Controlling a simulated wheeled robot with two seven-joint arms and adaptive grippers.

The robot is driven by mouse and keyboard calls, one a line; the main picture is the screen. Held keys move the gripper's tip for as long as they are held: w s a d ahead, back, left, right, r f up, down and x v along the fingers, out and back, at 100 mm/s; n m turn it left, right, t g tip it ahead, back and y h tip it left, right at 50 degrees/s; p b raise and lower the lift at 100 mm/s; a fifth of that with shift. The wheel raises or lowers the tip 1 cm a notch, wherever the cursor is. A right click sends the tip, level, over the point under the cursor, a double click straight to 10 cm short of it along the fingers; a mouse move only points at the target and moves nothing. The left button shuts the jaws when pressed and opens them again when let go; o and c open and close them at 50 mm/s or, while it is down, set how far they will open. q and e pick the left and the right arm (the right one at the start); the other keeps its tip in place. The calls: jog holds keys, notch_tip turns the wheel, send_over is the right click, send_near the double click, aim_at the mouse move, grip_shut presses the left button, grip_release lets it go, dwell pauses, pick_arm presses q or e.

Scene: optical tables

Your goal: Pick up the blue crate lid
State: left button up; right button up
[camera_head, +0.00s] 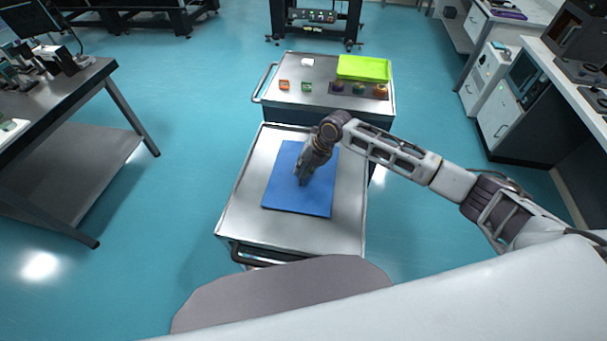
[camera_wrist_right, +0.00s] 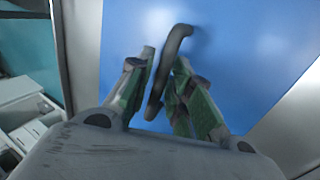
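The blue crate lid (camera_head: 285,195) lies flat on the near silver cart. It fills much of the right wrist view (camera_wrist_right: 255,45). A dark bar handle (camera_wrist_right: 170,65) stands on the lid. My right gripper (camera_head: 302,180) is over the middle of the lid, pointing down. In the wrist view, its two green-padded fingers (camera_wrist_right: 166,62) are on either side of the handle, with narrow gaps showing between them and the bar. In the head view, the handle is hidden behind my gripper. My left gripper is not in view.
The near cart's top (camera_head: 245,195) is bare around the lid. A far cart (camera_head: 320,70) holds a lime green tray (camera_head: 364,68), a dark holder with round items (camera_head: 358,90) and small orange and green pieces. Benches stand at the left and right.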

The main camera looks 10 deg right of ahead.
aim_at(304, 166)
grip_shut()
jog(key=shift+r, duration=0.15)
notch_tip(304, 166, up, 10)
jog(key=shift+f+b, duration=0.1)
jog(key=shift+b, duration=0.55)
jog(key=shift+f+m, duration=0.15)
jog(key=shift+m, duration=0.15)
dwell(0.6)
